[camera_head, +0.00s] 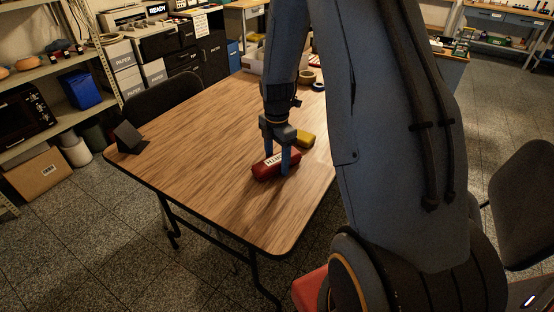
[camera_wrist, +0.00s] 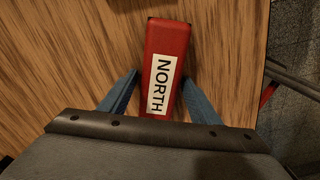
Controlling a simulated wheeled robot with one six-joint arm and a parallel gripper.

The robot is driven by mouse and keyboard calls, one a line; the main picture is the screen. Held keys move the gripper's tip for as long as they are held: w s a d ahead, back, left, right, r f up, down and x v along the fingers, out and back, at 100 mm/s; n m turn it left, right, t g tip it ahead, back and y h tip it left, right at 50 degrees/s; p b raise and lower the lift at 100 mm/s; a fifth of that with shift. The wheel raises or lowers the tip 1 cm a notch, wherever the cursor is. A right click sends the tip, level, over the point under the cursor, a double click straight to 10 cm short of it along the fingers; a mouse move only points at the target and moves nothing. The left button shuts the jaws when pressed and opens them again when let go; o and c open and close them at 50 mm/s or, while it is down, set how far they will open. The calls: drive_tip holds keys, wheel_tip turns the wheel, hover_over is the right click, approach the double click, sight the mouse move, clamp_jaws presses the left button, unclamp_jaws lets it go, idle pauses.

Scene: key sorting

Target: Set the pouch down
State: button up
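The pouch (camera_head: 273,166) is a small red block with a white label. The label reads NORTH in the wrist view (camera_wrist: 159,92). My gripper (camera_head: 277,161) points down over the wooden table (camera_head: 205,130), its two blue fingers straddling the pouch. In the wrist view the fingers (camera_wrist: 159,76) lie close along the pouch's two long sides, and it appears held between them. The pouch is at table level or barely above; I cannot tell whether it bears on the wood. It lies level and in line with my gripper.
A yellow block (camera_head: 306,139) lies just behind and right of my gripper. A dark wedge-shaped stand (camera_head: 129,138) is at the table's left corner. A white tray (camera_head: 268,66) and small round items stand at the far end. The table's middle and front are clear.

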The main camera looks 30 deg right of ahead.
sight(277, 158)
drive_tip(key=shift+r, duration=0.1)
wheel_tip(277, 158, up, 11)
drive_tip(key=b, duration=0.1)
drive_tip(key=s+a+m, duration=0.5)
drive_tip(key=s+m, duration=0.5)
drive_tip(key=s+a+m, duration=0.6)
drive_tip(key=s+m, duration=0.4)
drive_tip(key=shift+r, duration=0.4)
drive_tip(key=shift+a, duration=0.1)
